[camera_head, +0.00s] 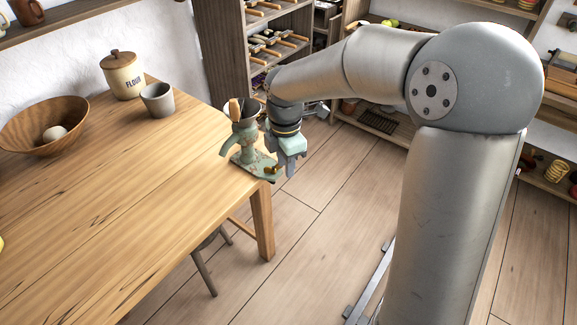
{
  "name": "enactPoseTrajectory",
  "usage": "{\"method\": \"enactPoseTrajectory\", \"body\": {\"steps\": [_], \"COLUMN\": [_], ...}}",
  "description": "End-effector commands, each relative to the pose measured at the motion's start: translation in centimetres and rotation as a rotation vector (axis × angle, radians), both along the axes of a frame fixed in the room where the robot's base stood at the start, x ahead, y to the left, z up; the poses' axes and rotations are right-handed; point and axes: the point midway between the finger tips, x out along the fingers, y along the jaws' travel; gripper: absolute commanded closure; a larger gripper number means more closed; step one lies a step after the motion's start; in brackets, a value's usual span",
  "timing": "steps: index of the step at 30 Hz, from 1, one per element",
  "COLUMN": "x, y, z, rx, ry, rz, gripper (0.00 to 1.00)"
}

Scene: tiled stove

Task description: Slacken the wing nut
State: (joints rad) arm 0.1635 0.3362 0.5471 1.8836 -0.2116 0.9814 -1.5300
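A green, worn metal device that looks like a hand grinder (246,145) stands upright at the table's right corner, on a flat green base. A wooden, peg-like piece (235,109) sticks up at its top. My gripper (284,172) points down just right of the device, by the table edge. A small brass-coloured part (269,170) shows beside the fingers. I cannot tell whether it is the wing nut or whether the fingers touch it. The fingers are too small and partly hidden to tell whether they are open or shut.
The wooden table (130,215) is mostly bare. At its back stand a wooden bowl (25,123) with a pale round thing in it, a flour jar (123,77) and a grey cup (158,101). A dark stool (207,244) is under the table. Shelves (232,65) stand behind; the floor at right is open.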

Motion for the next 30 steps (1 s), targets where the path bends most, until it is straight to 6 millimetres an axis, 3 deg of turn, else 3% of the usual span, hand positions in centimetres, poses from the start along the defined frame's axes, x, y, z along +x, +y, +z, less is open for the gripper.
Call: {"method": "enactPoseTrajectory", "body": {"steps": [6, 23, 26, 30], "x": [-2.0, -2.3, -3.2, -6.9], "y": [-0.5, -0.6, -1.4, -4.3], "z": [0.9, 1.1, 1.4, 2.7], "rx": [0.0, 0.0, -0.015, -0.058], "ry": [0.0, 0.0, -0.003, -0.023], "rz": [0.0, -0.005, -0.087, -0.448], "gripper": [0.72, 0.72, 0.72, 0.72]}}
